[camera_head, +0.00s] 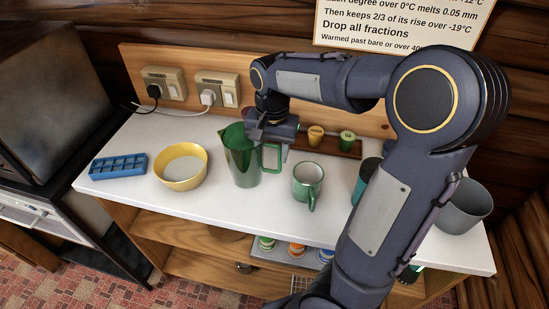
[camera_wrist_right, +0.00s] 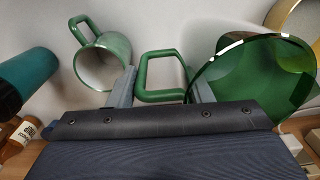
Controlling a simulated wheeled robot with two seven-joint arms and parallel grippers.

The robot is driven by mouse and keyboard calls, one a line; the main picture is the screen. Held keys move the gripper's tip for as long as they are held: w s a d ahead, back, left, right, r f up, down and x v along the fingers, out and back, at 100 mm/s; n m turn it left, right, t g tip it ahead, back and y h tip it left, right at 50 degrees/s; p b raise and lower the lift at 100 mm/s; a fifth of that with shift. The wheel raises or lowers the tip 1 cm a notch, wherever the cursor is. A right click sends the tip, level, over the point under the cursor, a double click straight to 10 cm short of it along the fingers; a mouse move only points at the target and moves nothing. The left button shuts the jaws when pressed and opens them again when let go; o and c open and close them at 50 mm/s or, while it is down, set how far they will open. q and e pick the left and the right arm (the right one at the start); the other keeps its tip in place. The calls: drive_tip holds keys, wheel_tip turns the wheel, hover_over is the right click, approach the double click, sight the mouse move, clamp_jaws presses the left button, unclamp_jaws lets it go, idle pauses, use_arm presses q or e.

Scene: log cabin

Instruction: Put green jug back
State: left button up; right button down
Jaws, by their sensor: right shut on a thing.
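The green jug (camera_head: 240,160) is a see-through green pitcher, upright at the middle of the white counter between the yellow bowl and the green mug. Whether its base touches the counter is hard to tell. My right gripper (camera_head: 274,133) is at the jug's handle, at its upper right side, and is shut on it. In the right wrist view the jug (camera_wrist_right: 262,75) is at the right, and its handle is between the fingers of the gripper (camera_wrist_right: 162,90). My left gripper is in neither view.
A green mug (camera_head: 307,180) stands close right of the jug; a yellow bowl (camera_head: 181,168) and blue ice tray (camera_head: 118,166) are left. A teal cup (camera_head: 362,178) and grey bucket (camera_head: 466,206) are right. Small jars (camera_head: 316,135) stand on a wooden rack behind. The front counter strip is clear.

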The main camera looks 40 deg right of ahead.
drive_tip(key=shift+w+d+f+p, duration=0.1)
drive_tip(key=shift+d+f+p, duration=0.1)
drive_tip(key=shift+f, duration=0.6)
drive_tip(key=shift+w+d+f+p, duration=0.15)
drive_tip(key=shift+d+f, duration=0.1)
drive_tip(key=shift+f, duration=0.55)
drive_tip(key=shift+w+d+f+p, duration=0.1)
drive_tip(key=shift+d+f, duration=0.1)
drive_tip(key=shift+f, duration=0.7)
drive_tip(key=c, duration=0.7)
unclamp_jaws()
wheel_tip(320, 180, up, 11)
drive_tip(key=s+a+f+n+t+y, duration=0.1)
drive_tip(key=s+a+f+n+t, duration=0.1)
drive_tip(key=s+a+n, duration=0.2)
drive_tip(key=s+a+f+n+t+y, duration=0.2)
drive_tip(key=s+a, duration=0.5)
drive_tip(key=s, duration=0.6)
drive_tip(key=f+n+t, duration=0.1)
drive_tip(key=n, duration=0.1)
drive_tip(key=shift+a+n+y+b, duration=0.3)
drive_tip(key=shift+a+b, duration=0.05)
drive_tip(key=shift+b, duration=0.05)
